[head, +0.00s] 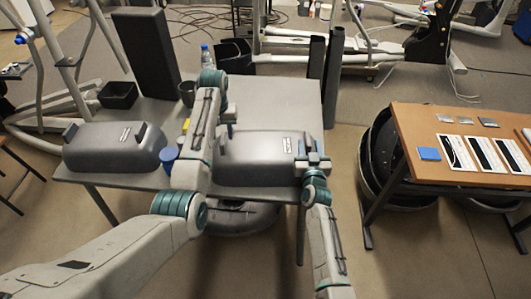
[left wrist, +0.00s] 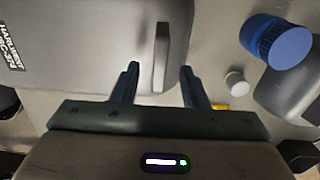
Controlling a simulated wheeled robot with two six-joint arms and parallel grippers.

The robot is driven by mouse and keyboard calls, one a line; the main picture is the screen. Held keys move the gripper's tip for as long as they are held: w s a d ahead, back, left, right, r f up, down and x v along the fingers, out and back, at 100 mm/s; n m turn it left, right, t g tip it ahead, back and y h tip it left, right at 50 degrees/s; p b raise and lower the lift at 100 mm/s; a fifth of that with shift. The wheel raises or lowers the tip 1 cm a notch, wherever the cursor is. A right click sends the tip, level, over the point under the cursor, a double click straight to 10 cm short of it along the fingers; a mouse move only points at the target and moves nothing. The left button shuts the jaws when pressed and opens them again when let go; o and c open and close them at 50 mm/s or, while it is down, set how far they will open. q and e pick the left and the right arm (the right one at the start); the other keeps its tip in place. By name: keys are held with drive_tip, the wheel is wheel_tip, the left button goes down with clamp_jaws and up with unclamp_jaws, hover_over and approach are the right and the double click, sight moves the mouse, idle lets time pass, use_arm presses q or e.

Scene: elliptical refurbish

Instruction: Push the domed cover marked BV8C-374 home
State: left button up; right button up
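The right-hand grey domed cover (head: 255,147) lies on the table, its left end hidden by my left arm. It also fills the upper left of the left wrist view (left wrist: 100,45), where part of its label (left wrist: 12,45) shows; I cannot read the code surely. A second grey domed cover (head: 112,150) sits at the table's left. My left gripper (left wrist: 160,75) is open, its fingers on both sides of the first cover's upright fin (left wrist: 161,50), with gaps visible. My right gripper (head: 313,161) is at that cover's right end; its finger gap is unclear.
A blue-capped container (head: 169,157) stands between the covers. A dark cup (head: 186,94), a bottle (head: 205,56), a black bin (head: 118,95) and a tall dark panel (head: 146,55) are farther back. A brown table (head: 420,120) stands at the right.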

sight(223, 138)
use_arm(q)
drive_tip(key=shift+f, duration=1.65)
use_arm(e)
drive_tip(key=shift+w+f, duration=0.1)
drive_tip(key=shift+w, duration=1.6)
use_arm(q)
drive_tip(key=shift+c, duration=0.4)
use_arm(e)
drive_tip(key=shift+c, duration=0.4)
use_arm(q)
clamp_jaws()
use_arm(e)
clamp_jaws()
